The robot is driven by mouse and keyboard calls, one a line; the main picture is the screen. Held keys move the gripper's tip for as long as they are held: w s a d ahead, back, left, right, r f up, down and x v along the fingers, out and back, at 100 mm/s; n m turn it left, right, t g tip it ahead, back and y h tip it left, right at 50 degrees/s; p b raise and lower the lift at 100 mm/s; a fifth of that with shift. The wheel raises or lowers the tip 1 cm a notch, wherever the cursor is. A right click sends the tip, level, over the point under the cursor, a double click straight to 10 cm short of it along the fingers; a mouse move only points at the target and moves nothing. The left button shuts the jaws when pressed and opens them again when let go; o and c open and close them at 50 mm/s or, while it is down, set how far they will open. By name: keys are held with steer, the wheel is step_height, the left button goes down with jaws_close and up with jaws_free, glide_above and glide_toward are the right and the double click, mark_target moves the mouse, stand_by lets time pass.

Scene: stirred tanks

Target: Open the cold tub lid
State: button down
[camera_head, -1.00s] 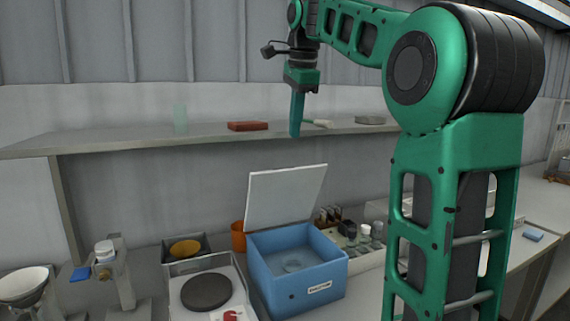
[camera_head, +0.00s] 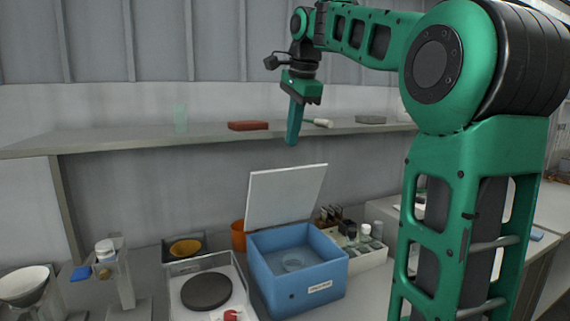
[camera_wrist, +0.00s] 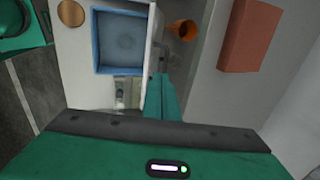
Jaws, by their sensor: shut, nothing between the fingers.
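The cold tub (camera_head: 297,283) is a blue box with a label on its front, standing on the bench in the head view. Its white lid (camera_head: 285,197) stands raised, leaning slightly back at the rear edge, and a round clear item shows inside the tub. In the wrist view the tub (camera_wrist: 97,40) is seen from above, with the lid (camera_wrist: 152,35) edge-on beside it. My gripper (camera_head: 292,143) is shut and empty, above the lid and apart from it, in front of the shelf. In the wrist view its fingers (camera_wrist: 160,98) are together.
A shelf (camera_head: 100,143) behind my gripper holds a red box (camera_head: 248,125). An orange cup (camera_head: 239,236) stands left of the tub. A rack of vials (camera_head: 368,250) stands to its right. A stirrer with a dark plate (camera_head: 206,291) is at the front left.

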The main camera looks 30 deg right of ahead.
steer(key=shift+x, duration=4)
steer(key=shift+s+a, duration=0.1)
steer(key=shift+s, duration=0.05)
